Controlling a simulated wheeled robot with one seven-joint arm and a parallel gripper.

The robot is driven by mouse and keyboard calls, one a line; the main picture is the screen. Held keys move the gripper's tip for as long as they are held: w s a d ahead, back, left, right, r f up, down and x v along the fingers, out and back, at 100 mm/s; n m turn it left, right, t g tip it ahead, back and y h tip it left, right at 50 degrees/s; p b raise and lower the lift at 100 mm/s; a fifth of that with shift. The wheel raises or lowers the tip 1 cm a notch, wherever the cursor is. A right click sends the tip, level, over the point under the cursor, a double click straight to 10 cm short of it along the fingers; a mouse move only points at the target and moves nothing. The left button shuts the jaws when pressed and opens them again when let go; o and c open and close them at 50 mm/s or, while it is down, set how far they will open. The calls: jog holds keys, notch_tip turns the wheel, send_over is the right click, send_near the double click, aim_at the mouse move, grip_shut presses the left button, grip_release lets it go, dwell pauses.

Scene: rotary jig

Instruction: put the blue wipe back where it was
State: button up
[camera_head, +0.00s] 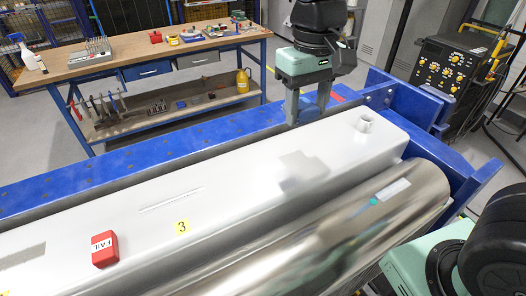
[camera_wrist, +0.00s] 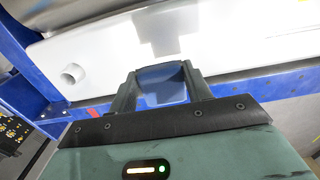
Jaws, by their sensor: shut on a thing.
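My gripper (camera_head: 307,112) hangs over the blue beam at the back edge of the long white box beam, near its right end. In the wrist view the blue wipe (camera_wrist: 162,84) spans the gap between the two dark fingers of my gripper (camera_wrist: 160,78), and they are shut on it. In the head view the wipe (camera_head: 309,104) shows only partly between the fingers, blue against the blue beam. I cannot tell whether it touches the beam below.
The white beam (camera_head: 235,185) carries a red FAIL block (camera_head: 104,249), a yellow "3" label (camera_head: 182,227) and a short round stub (camera_head: 365,124). A shiny metal cylinder (camera_head: 330,235) lies in front. A workbench (camera_head: 125,50) with tools stands behind. The blue beam (camera_head: 130,160) is clear leftward.

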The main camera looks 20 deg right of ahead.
aim_at(298, 159)
jog(key=shift+a+f, duration=0.15)
jog(key=shift+f, duration=0.2)
notch_tip(298, 159, down, 9)
jog(key=shift+f+p, duration=0.1)
jog(key=shift+p, duration=1)
jog(key=shift+f, duration=0.15)
jog(key=o, duration=1)
jog(key=shift+o, duration=0.2)
